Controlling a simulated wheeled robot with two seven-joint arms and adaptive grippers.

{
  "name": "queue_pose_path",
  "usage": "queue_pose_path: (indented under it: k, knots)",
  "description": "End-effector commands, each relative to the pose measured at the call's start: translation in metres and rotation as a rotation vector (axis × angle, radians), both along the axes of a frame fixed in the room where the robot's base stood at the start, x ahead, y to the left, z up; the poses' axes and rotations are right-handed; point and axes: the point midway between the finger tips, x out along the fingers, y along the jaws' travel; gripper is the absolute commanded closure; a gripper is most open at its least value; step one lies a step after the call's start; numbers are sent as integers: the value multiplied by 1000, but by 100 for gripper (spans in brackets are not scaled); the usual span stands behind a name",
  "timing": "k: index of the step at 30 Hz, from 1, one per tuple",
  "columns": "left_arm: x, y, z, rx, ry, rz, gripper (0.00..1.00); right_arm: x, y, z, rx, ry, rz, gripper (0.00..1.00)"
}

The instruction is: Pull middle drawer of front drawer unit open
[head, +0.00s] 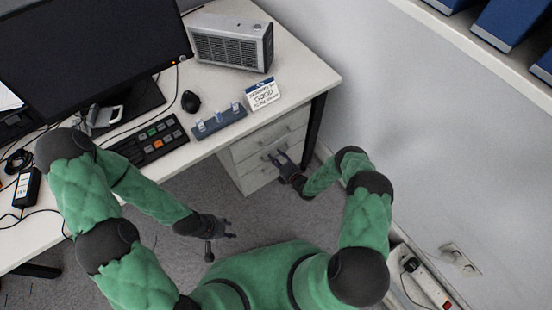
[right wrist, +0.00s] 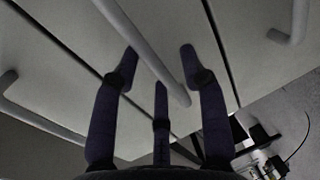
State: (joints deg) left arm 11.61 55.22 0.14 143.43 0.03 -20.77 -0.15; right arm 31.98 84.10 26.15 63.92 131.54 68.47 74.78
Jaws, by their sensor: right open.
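The white front drawer unit (head: 240,170) stands under the right end of the desk in the head view, with its drawers looking closed. My right gripper (head: 281,158) is at the drawer fronts. In the right wrist view the open fingers of my right gripper (right wrist: 160,60) straddle the bar handle (right wrist: 142,38) of the middle drawer (right wrist: 170,22). I cannot tell whether they touch the bar. Other drawer handles show at the left (right wrist: 40,122) and upper right (right wrist: 292,25). My left gripper (head: 222,230) is open and empty above the carpet, left of the unit.
The white desk (head: 300,78) holds a monitor (head: 95,45), keypad (head: 150,140), mouse (head: 190,101), grey box device (head: 232,42), small blue rack (head: 218,121) and sign card (head: 263,93). A wall (head: 400,110) and power strip (head: 425,280) are at right. Carpet (head: 185,195) is free before the unit.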

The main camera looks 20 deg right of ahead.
Motion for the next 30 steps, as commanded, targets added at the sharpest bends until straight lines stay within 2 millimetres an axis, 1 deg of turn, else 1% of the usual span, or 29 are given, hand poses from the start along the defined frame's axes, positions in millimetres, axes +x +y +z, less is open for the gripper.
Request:
queue_pose_path:
  k: [4, 12, 14, 15, 17, 25, 28, 30]
  knots:
    - [0, 0, -3, 0, 0, 0, 60, 7, 2, -1, 0, 0, -1, 57]
    - [0, 0, -3, 0, 0, 0, 60, 8, 2, -1, 0, 0, -1, 57]
    - [0, 0, -3, 0, 0, 0, 60, 7, 2, -1, 0, 0, -1, 74]
    - [0, 0, -3, 0, 0, 0, 60, 7, 2, -1, 0, 0, -1, 85]
    - [0, 0, -3, 0, 0, 0, 60, 7, 2, -1, 0, 0, -1, 100]
    - [0, 0, -2, 0, 0, 0, 60, 5, 2, -1, 0, 1, 0, 100]
    - [0, 0, 1, 0, 0, 0, 60, -4, 3, 0, 2, 3, -1, 100]
    - [0, 0, 5, 0, 0, 0, 60, -17, 3, 0, 2, 4, -2, 100]
